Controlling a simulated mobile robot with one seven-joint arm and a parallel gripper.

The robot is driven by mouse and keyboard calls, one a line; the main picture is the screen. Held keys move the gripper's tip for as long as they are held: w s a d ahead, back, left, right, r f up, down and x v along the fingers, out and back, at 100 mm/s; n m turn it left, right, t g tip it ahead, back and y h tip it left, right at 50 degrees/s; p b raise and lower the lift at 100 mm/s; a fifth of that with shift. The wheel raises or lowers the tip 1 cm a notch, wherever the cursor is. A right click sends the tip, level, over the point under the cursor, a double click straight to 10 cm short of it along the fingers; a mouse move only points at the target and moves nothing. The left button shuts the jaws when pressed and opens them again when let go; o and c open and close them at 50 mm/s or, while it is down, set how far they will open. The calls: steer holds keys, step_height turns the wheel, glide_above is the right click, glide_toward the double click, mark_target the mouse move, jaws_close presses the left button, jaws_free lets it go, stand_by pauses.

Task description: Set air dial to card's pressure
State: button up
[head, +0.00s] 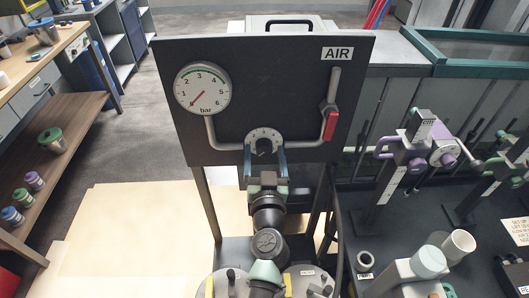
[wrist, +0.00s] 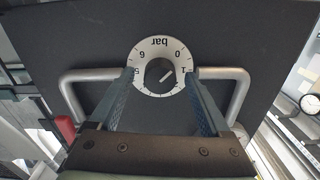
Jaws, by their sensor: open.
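The air dial (head: 264,141) is a round white scale with a dark knob, low in the middle of the black AIR panel (head: 275,75). In the wrist view the dial (wrist: 160,52) is upside down; the white mark on its knob (wrist: 158,73) points between 0 and 1. My gripper (head: 266,151) is open. Its blue fingers stand on either side of the knob, with gaps; it also shows in the wrist view (wrist: 160,78). The pressure gauge (head: 203,90) has its red needle at the low end, lower left. A card (head: 517,231) is cut off at the right edge; its pressure is unreadable.
A red lever (head: 330,124) sits on the pipe to the right of the dial. Purple-grey fixtures (head: 405,155) and white cylinders (head: 458,246) stand on the dark bench at right. A shelf (head: 55,160) with small jars is at left.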

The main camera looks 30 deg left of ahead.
jaws_close()
stand_by(0.5)
steer(key=shift+m, duration=0.3)
steer(key=m+b, duration=0.1)
steer(key=m, duration=0.9)
steer(key=shift+m, duration=0.4)
steer(key=m, duration=0.5)
steer(key=m+p, duration=0.1)
steer(key=m, duration=0.4)
steer(key=shift+a+m, duration=0.1)
steer(key=shift+m, duration=0.3)
